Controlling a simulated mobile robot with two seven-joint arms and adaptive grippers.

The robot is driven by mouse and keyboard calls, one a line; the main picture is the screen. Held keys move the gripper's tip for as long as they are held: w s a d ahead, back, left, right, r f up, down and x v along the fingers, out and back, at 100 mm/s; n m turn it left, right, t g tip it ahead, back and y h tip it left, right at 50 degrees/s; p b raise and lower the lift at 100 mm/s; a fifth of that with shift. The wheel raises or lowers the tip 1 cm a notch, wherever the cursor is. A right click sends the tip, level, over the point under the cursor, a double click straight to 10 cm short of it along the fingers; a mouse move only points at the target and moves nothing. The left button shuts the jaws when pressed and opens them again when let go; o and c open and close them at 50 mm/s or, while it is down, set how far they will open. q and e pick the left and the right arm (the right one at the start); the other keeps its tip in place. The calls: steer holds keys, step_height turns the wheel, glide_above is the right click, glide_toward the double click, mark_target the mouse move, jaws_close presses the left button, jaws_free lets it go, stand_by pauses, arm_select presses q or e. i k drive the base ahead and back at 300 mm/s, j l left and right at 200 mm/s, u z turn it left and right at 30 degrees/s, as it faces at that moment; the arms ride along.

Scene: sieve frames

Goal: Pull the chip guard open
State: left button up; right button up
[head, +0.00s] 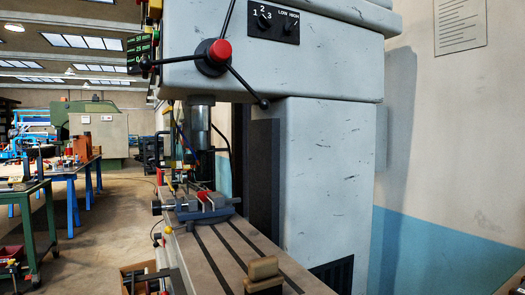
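A large grey milling or drilling machine (330,170) fills the middle and right of the head view. Its spindle (199,123) points down over a vise (198,206) on the slotted machine table (208,258). Thin rods or hoses, partly yellow and blue, hang beside the spindle. I cannot clearly make out the chip guard among these parts, nor tell whether it is open. Neither of my grippers is in view.
A three-armed feed handle with a red hub (220,50) sticks out from the machine head. A tan block (263,268) lies on the table's near end. A box (138,278) stands on the floor at left. Green and blue workbenches (48,218) stand further left, with open floor between.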

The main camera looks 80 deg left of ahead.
mark_target(176, 146)
steer(key=u, duration=0.45)
steer(key=k+u, duration=0.1)
steer(key=u, duration=0.3)
steer(key=j+u, duration=0.1)
steer(key=u, duration=0.35)
steer(key=k+u, duration=0.1)
steer(key=u, duration=0.35)
steer(key=j+u, duration=0.1)
steer(key=u, duration=0.3)
steer(key=j+u, duration=0.1)
steer(key=u, duration=0.35)
steer(key=j+u, duration=0.1)
steer(key=u, duration=0.35)
